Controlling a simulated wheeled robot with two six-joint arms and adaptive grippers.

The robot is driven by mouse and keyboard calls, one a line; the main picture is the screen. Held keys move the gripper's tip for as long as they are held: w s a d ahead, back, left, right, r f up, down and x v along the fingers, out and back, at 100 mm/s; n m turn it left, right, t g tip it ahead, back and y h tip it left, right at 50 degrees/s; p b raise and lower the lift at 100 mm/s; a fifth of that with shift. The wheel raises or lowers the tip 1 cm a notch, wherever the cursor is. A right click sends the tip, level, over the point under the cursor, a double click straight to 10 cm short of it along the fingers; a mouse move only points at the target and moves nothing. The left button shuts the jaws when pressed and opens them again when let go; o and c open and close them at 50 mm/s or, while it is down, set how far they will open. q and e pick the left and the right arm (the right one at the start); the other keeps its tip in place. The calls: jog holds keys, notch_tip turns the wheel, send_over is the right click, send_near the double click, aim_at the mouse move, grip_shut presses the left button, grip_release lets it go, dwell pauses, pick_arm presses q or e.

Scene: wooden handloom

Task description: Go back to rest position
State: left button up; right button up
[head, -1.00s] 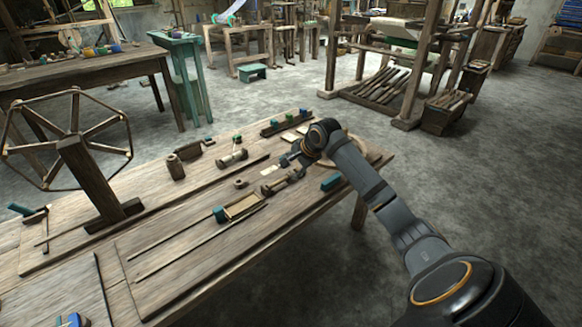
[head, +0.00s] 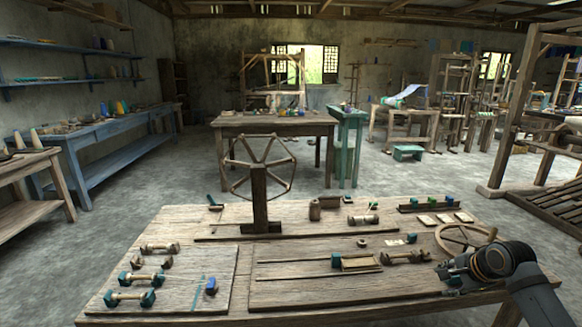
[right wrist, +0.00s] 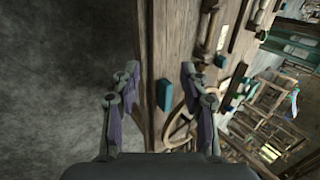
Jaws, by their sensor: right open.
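My right gripper (head: 452,277) is at the right front edge of the wooden worktable (head: 190,214), beside the round wooden wheel (head: 466,236). In the right wrist view, my right gripper (right wrist: 160,105) has its two fingers wide apart with nothing between them. The table's edge and a teal block (right wrist: 165,95) show beyond the fingers, and dark floor fills the left side. My left gripper is not in view.
A spoked wheel on a post (head: 259,185) rises from the table. Several spools (head: 130,298) lie on the left board, and a small wooden frame (head: 357,264) lies in the middle. Grey floor (head: 170,175) is open behind the table.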

jog(key=s+a+f+n+g, duration=0.1)
jog(key=s+a+f+n, duration=0.4)
jog(key=s+f, duration=0.4)
jog(key=s+a+f+n+g, duration=0.2)
jog(key=s+a+f+n, duration=0.2)
jog(key=s+a+f, duration=0.45)
jog(key=s+a+f+n+g, duration=0.15)
jog(key=s+f+n, duration=0.4)
jog(key=f, duration=0.55)
pick_arm(q)
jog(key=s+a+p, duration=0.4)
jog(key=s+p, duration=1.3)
jog(key=p, duration=0.8)
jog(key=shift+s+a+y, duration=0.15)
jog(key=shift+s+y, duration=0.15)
pick_arm(e)
jog(key=s+f+n+g+h, duration=0.1)
jog(key=s+f+n, duration=0.2)
jog(key=s, duration=2.3)
jog(key=shift+s+d+f, duration=0.2)
jog(key=shift+s+d, duration=0.15)
jog(key=shift+d, duration=0.05)
